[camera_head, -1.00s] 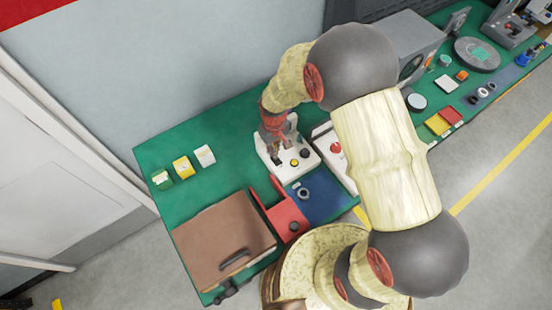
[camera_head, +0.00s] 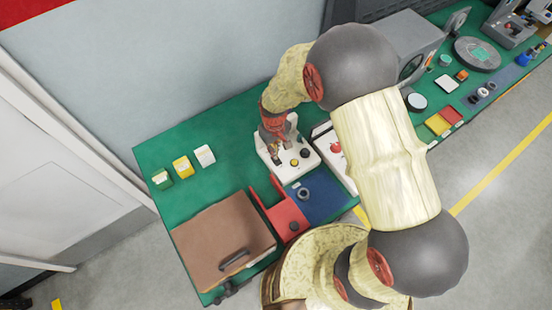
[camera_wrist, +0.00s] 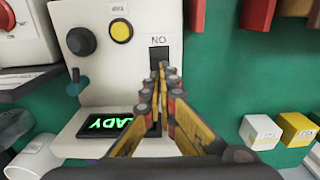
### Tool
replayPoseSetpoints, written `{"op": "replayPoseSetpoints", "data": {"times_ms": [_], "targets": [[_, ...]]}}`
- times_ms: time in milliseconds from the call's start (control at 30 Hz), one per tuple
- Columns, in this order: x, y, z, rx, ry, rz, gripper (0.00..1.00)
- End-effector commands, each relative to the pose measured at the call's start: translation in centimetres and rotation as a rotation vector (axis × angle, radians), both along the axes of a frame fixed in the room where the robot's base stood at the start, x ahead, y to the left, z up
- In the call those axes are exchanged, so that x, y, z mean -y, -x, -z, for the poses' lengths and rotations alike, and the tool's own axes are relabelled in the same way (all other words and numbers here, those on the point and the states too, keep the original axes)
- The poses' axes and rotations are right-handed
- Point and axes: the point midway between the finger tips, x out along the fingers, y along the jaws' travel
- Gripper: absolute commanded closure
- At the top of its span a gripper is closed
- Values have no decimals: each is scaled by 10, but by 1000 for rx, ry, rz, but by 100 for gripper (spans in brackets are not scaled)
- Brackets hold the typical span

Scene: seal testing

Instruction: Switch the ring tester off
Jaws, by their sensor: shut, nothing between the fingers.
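The ring tester (camera_head: 293,164) is a white device on the green bench. In the wrist view its white panel (camera_wrist: 105,75) appears upside down, with a black knob (camera_wrist: 80,41), a yellow button (camera_wrist: 121,31) and a dark switch (camera_wrist: 160,54) beside the label "ON". Its display (camera_wrist: 108,122) is lit green, with part of a word like "READY" visible. My gripper (camera_wrist: 164,72) is shut and empty, its fingertips over the lower end of the switch slot. The fingers hide part of the slot and the display's edge. Contact with the switch cannot be told.
A white device with a red button (camera_head: 336,147) stands close beside the tester. A red bracket (camera_head: 284,213), a blue mat (camera_head: 324,199) and a brown case (camera_head: 215,245) lie in front. Small yellow (camera_head: 182,166) and white (camera_head: 205,155) boxes stand left, with clear green bench between.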

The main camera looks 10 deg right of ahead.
Motion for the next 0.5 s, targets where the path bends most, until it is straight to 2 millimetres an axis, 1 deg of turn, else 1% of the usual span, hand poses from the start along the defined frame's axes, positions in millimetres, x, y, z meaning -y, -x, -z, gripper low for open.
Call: {"op": "replayPoseSetpoints", "data": {"times_ms": [500], "targets": [[0, 0, 8, 0, 0, 0, 100]]}}
